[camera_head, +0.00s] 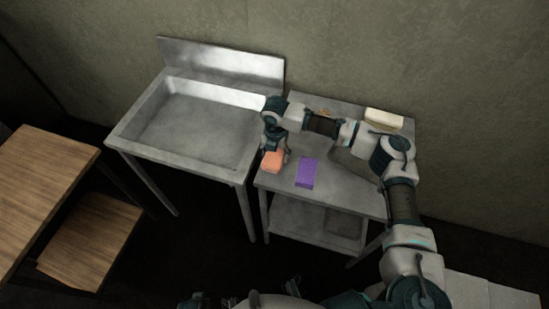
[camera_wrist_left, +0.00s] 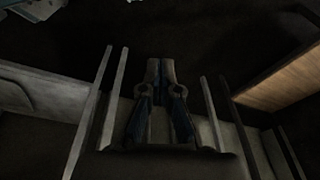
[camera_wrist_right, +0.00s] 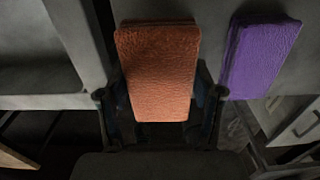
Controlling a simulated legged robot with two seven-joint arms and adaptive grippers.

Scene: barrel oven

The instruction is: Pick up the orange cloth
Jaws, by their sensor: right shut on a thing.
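The orange cloth (camera_head: 272,161) is a folded block at the left end of the metal side table, near the sink. My right gripper (camera_head: 278,150) reaches down onto it from above. In the right wrist view the orange cloth (camera_wrist_right: 157,72) lies between the two fingers of my right gripper (camera_wrist_right: 160,112), which are shut on it. I cannot tell whether the cloth is clear of the table top. My left gripper (camera_wrist_left: 165,85) shows in the left wrist view, pointing over dark floor, its fingers close together with nothing seen between them.
A purple cloth (camera_head: 306,173) lies just right of the orange one; it also shows in the right wrist view (camera_wrist_right: 259,56). The metal side table (camera_head: 345,188) adjoins an empty sink (camera_head: 190,130). A pale block (camera_head: 384,119) lies at the back. A wooden table (camera_head: 42,185) stands left.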

